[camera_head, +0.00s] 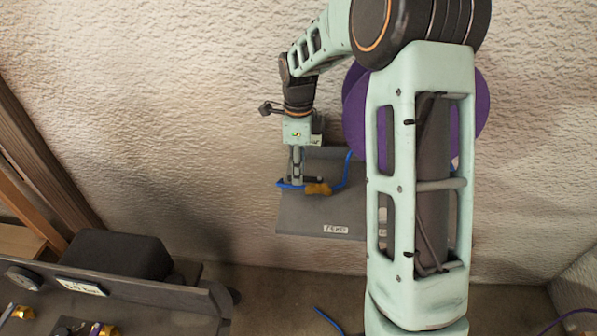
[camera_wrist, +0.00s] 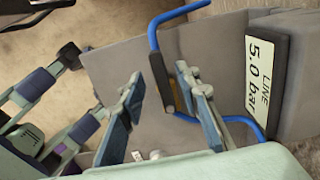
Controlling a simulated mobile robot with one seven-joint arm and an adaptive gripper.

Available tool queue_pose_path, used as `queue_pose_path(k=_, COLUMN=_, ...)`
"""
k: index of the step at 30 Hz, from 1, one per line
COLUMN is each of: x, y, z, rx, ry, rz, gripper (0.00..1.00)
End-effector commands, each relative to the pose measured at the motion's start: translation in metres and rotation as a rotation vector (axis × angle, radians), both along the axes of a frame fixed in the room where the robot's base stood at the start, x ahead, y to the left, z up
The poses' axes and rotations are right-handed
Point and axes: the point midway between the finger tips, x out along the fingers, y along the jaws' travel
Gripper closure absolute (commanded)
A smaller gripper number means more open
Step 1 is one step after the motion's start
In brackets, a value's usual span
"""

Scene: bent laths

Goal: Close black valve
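The black valve handle (camera_wrist: 160,82) is a short dark lever in the wrist view, beside a brass valve body (camera_wrist: 178,97) on a blue tube. In the head view the brass body (camera_head: 318,188) sits on the blue tube in front of a grey panel (camera_head: 300,215). My gripper (camera_head: 297,182) reaches down just left of the brass body. In the wrist view my gripper (camera_wrist: 160,84) has its two fingers apart, with the handle showing between the tips. Whether the fingers touch the handle cannot be told. In the head view my gripper and wrist partly hide the tube.
A label reading "LINE 5.0 bar" (camera_wrist: 265,87) is on the panel. A purple disc (camera_head: 482,105) is behind my arm. A dark bench with a gauge (camera_head: 24,278), a black box (camera_head: 118,255) and brass fittings stands at lower left. A rough wall (camera_head: 170,100) rises behind.

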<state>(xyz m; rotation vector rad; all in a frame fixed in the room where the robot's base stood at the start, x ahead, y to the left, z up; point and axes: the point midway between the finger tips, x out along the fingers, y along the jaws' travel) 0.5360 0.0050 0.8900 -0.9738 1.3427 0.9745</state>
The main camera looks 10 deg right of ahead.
Motion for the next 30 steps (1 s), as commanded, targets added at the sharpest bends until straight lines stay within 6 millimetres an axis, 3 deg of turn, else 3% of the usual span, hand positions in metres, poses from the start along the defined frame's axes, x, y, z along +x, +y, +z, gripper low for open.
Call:
queue_pose_path(k=12, x=-0.0001, y=0.0003, z=-0.0099, rx=0.0, ry=0.0, rz=0.001, gripper=0.7)
queue_pose_path(k=21, x=0.0, y=0.0002, z=-0.0096, rx=0.0, ry=0.0, rz=0.001, gripper=1.0)
queue_pose_path(k=30, x=0.0, y=0.0001, z=-0.0094, rx=0.0, ry=-0.001, rz=0.001, gripper=1.0)
